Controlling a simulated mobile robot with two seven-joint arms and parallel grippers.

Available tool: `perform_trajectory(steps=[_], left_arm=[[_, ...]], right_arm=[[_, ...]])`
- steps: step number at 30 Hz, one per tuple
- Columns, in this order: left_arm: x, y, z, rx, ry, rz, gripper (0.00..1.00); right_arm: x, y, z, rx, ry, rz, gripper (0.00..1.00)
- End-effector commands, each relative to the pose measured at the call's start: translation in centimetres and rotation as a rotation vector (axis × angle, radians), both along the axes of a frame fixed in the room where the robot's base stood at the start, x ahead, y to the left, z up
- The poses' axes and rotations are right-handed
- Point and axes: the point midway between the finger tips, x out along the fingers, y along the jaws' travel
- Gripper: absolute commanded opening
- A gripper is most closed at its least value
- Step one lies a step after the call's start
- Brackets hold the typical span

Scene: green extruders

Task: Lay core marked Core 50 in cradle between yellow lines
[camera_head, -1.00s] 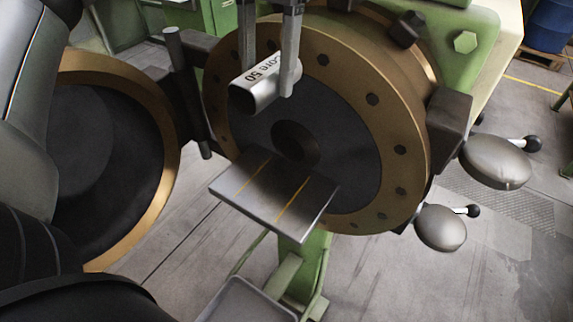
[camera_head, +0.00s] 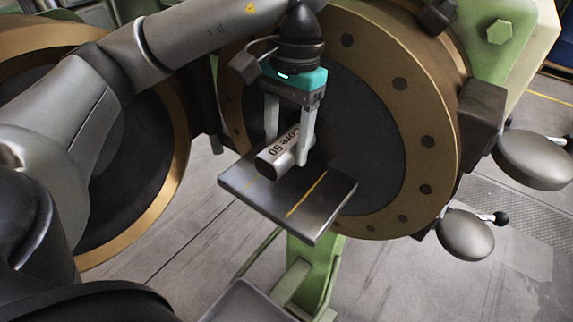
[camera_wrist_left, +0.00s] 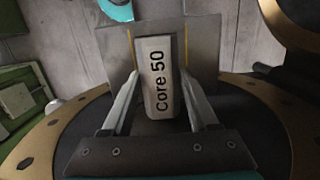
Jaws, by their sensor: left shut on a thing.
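The core marked Core 50 (camera_head: 277,158) is a short silver-grey cylinder, gripped between the fingers of my left gripper (camera_head: 287,152). It also shows upright between the fingers (camera_wrist_left: 160,110) in the left wrist view, with its lettering facing the camera. The cradle (camera_head: 330,205) is a flat grey metal plate with two yellow lines, in front of the large round flange. The core is low over the plate, between the two yellow lines in the head view. Whether it touches the plate I cannot tell. My right gripper is not in view.
The bronze-rimmed flange (camera_head: 425,100) with its bolts stands right behind the plate. The open round door (camera_head: 165,190) is to the left. Two grey discs with handles (camera_head: 466,236) are at the right. A green stand (camera_head: 318,262) is below the plate.

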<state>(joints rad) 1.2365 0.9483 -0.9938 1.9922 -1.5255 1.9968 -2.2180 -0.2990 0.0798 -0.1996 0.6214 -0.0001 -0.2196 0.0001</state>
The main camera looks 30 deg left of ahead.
Motion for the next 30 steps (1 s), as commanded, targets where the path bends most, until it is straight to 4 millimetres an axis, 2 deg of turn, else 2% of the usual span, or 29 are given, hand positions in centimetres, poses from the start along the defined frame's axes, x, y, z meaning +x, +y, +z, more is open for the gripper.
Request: perform_trajectory(steps=[5,13,25,26,30], left_arm=[[0.0,0.0,-1.0,0.0,-0.001,0.0,0.0],[0.0,0.1,-4.6,0.001,0.001,0.0,0.0],[0.0,0.0,-5.3,0.0,-0.003,-0.001,0.0],[0.0,0.0,-5.2,0.001,-0.001,-0.001,0.62],[0.0,0.0,-5.2,0.001,-0.001,-0.001,0.78]], right_arm=[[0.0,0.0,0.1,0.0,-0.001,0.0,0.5],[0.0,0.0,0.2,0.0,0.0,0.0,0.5],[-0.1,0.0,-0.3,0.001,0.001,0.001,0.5],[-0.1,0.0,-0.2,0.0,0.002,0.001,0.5],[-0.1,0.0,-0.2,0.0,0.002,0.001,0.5]])
